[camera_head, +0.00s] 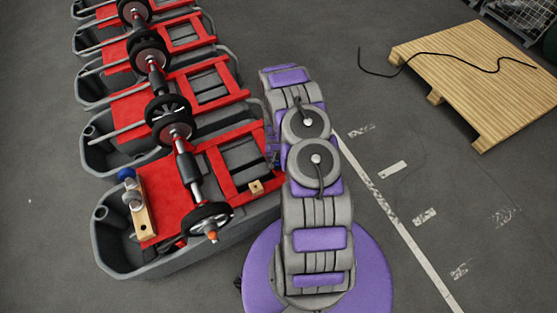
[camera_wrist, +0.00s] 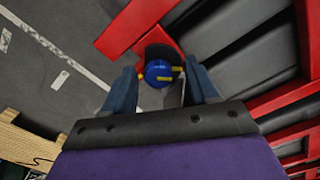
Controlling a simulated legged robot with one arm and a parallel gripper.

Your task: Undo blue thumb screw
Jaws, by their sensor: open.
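A round blue thumb screw (camera_wrist: 156,71) with yellow marks shows in the wrist view, beside the end of a red frame (camera_wrist: 141,22). My gripper (camera_wrist: 160,66) is open, with one dark blue finger on each side of the screw. I cannot tell whether either finger touches it. In the head view my grey and purple arm reaches up along the right side of the tanks, and my gripper is mostly hidden there. The screw seen at the wrist cannot be made out in the head view.
Several grey tanks (camera_head: 118,262) with red frames and black wheels stand in a row at left. A blue knob (camera_head: 126,174) sits on the nearest one. A wooden pallet (camera_head: 480,80) with a black cable lies at right. The floor between is clear.

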